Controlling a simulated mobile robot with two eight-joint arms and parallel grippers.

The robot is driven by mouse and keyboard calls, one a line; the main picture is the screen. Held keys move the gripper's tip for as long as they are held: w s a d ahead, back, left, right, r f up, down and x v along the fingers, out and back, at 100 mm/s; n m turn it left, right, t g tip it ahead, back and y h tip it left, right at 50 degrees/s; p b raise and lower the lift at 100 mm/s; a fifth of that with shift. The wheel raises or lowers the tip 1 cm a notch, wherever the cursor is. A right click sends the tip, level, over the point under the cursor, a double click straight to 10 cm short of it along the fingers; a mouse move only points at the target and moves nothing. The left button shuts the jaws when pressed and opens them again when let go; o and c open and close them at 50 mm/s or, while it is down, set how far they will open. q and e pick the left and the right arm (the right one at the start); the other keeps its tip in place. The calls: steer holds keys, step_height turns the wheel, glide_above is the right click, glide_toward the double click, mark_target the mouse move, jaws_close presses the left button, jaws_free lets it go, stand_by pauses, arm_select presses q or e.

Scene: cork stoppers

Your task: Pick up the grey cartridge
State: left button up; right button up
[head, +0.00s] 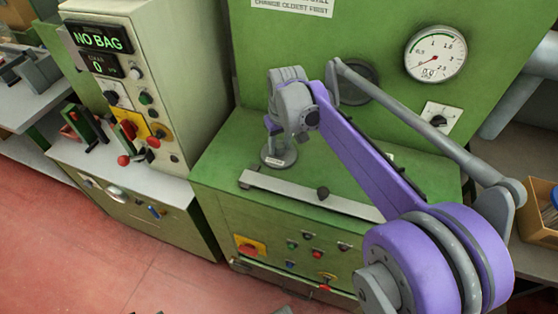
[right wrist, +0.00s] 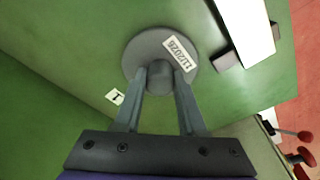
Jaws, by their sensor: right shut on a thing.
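The grey cartridge (head: 279,158) is a round grey disc with a narrower neck and a white label, over the green machine's ledge. In the right wrist view its disc (right wrist: 145,51) and printed label show beyond my fingers. My right gripper (head: 273,130) reaches down to it from above. In the right wrist view the fingertips (right wrist: 160,77) are shut on the neck, one on each side. Whether the disc touches the ledge I cannot tell. My left gripper is not in view.
A pale bar (head: 305,194) with a dark knob lies along the ledge's front edge. The green back panel (head: 300,40) with a gauge (head: 435,54) stands close behind. A control cabinet (head: 165,80) reading "NO BAG" stands left. An orange-brown box (head: 540,205) is at right.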

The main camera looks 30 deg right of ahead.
jaws_close()
stand_by(0.9)
